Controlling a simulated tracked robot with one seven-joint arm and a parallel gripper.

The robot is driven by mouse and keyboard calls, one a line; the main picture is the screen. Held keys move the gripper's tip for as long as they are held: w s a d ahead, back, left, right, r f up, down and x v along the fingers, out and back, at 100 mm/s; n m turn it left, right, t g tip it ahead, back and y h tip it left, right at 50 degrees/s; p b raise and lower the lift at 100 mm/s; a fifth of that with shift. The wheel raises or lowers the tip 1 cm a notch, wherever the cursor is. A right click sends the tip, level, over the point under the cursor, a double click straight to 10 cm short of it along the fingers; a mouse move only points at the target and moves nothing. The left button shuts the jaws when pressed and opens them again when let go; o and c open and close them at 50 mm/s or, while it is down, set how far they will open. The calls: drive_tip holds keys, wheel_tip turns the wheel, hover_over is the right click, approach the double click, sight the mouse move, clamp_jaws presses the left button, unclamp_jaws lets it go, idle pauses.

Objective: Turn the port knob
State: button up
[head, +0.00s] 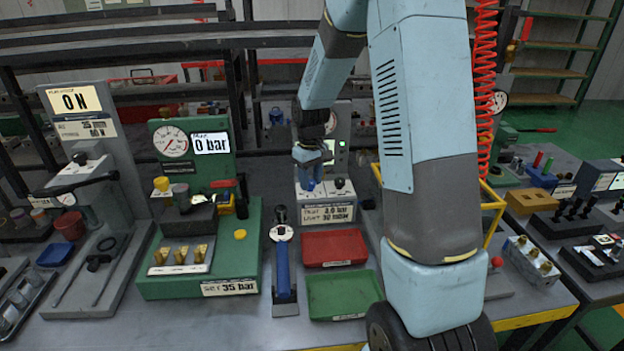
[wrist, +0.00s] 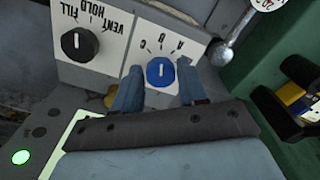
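The blue port knob (wrist: 160,71) has a white mark and sits on a white panel lettered A, B and C. The mark runs up and down in the wrist view, toward the letters. In the head view the blue knob (head: 308,185) shows low on the left of the panel box, under my gripper. My gripper (wrist: 160,92) is open, with one blue finger on each side of the knob. The fingers look close to the knob; I cannot tell whether they touch it. My gripper also shows in the head view (head: 310,165), pointing down.
A black knob (wrist: 79,43) marked FILL, HOLD and VENT is left of the blue knob in the wrist view. A metal ball-ended lever (wrist: 222,52) is close on the right. A green gauge station (head: 190,210) stands left; a red tray (head: 333,248) lies in front.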

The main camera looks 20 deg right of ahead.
sight(311, 182)
drive_tip(key=o, duration=0.3)
wheel_tip(311, 182, up, 14)
drive_tip(key=shift+f, duration=0.15)
idle(0.5)
idle(0.4)
drive_tip(key=s+r+m+t, duration=0.25)
drive_tip(key=s+r, duration=0.65)
drive_tip(key=s, duration=0.5)
drive_tip(key=shift+s+r+m+t, duration=0.15)
drive_tip(key=shift+s+m+t, duration=0.25)
drive_tip(key=shift+s, duration=2.2)
drive_tip(key=shift+s+r+m+t, duration=0.2)
drive_tip(key=shift+s+t, duration=0.45)
drive_tip(key=shift+s, duration=1.95)
drive_tip(key=shift+s+r+m+t, duration=0.1)
drive_tip(key=shift+s+m+t, duration=0.35)
drive_tip(key=shift+s, duration=2.15)
